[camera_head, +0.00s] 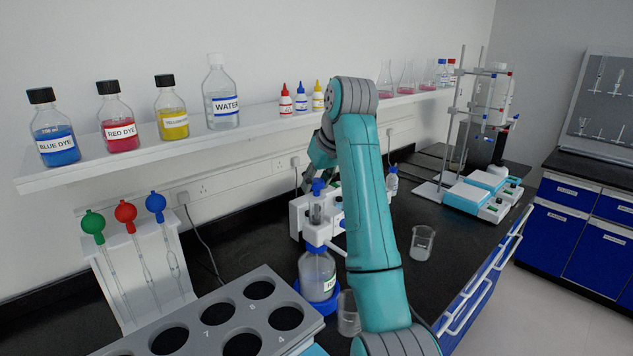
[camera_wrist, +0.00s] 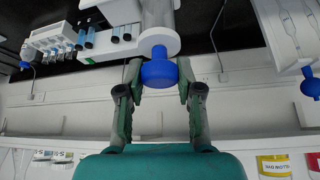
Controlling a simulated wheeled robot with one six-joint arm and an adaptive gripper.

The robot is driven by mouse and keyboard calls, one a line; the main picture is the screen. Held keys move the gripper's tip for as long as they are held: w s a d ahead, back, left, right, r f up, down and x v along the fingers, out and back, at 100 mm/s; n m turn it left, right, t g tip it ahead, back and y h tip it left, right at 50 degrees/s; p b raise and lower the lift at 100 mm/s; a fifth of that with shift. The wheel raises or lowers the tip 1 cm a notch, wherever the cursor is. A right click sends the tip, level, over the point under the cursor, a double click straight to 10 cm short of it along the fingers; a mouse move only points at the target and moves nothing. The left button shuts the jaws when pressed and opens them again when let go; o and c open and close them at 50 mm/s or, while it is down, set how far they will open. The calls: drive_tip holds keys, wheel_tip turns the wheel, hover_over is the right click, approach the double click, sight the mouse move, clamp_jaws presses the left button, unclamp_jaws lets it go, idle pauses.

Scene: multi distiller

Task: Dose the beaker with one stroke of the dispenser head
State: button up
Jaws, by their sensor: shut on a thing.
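The bottle-top dispenser has a clear bottle (camera_head: 318,277) with a blue collar, standing in a blue base. Its head (camera_head: 317,212) carries a blue knob (camera_head: 318,187) on top. In the wrist view the blue knob (camera_wrist: 158,73) is between the fingertips of my gripper (camera_wrist: 159,66), which is shut on it. In the head view my arm hides most of the gripper. A glass beaker (camera_head: 348,318) stands just right of the dispenser bottle, partly hidden by my arm. A second beaker (camera_head: 422,243) stands on the bench right of my arm.
A grey rack with round holes (camera_head: 215,310) fills the front left. A pipette stand (camera_head: 135,265) is behind it. The shelf (camera_head: 200,145) above holds dye bottles. Balances (camera_head: 480,195) and a clamp stand (camera_head: 455,130) are at the right. The bench around the second beaker is clear.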

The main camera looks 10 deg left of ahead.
drive_tip(key=shift+r, duration=2)
drive_tip(key=shift+f, duration=2)
drive_tip(key=o, duration=1.2)
